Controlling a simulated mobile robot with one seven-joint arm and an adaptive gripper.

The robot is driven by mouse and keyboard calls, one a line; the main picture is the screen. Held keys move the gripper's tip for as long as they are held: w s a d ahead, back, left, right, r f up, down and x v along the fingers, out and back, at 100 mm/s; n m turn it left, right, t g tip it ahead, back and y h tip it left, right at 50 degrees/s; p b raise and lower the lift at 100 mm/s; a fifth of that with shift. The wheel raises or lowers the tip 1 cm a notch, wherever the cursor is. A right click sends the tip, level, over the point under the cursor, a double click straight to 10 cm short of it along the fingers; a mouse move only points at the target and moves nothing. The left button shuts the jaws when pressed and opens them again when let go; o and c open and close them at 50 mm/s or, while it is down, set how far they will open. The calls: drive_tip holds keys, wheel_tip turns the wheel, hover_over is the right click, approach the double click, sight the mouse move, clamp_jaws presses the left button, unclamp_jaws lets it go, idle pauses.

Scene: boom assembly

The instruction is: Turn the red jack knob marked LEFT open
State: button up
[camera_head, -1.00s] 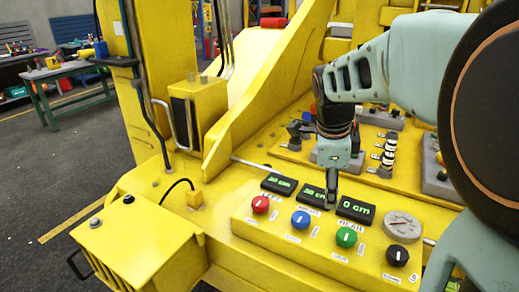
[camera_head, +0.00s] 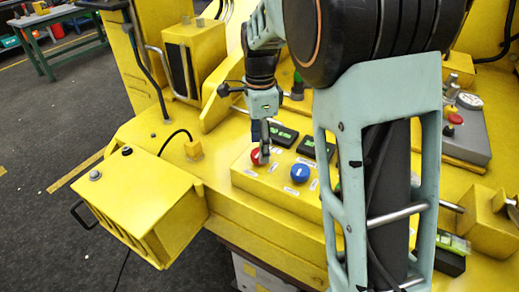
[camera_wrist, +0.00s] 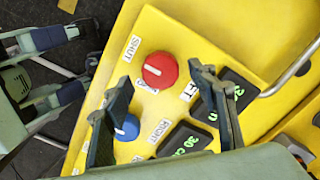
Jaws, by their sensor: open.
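The red knob (camera_head: 257,157) sits on the left end of the yellow jack panel (camera_head: 275,183). In the wrist view the red knob (camera_wrist: 160,70) shows a white pointer line, with a SHUT label (camera_wrist: 132,47) to its left and a partly hidden label ending in FT at its right. My gripper (camera_head: 264,152) points down close over the red knob in the head view. In the wrist view my gripper (camera_wrist: 158,85) is open, its two fingers apart, with the red knob ahead between and beyond them. I cannot tell whether a finger touches it.
A blue knob (camera_head: 300,173) is right of the red one; it shows in the wrist view partly behind the left finger (camera_wrist: 127,128). Black displays (camera_head: 283,135) stand behind the knobs. A yellow box (camera_head: 140,205) is at the left. My arm hides the panel's right part.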

drive_tip(key=shift+f, duration=1.25)
drive_tip(key=c, duration=1.2)
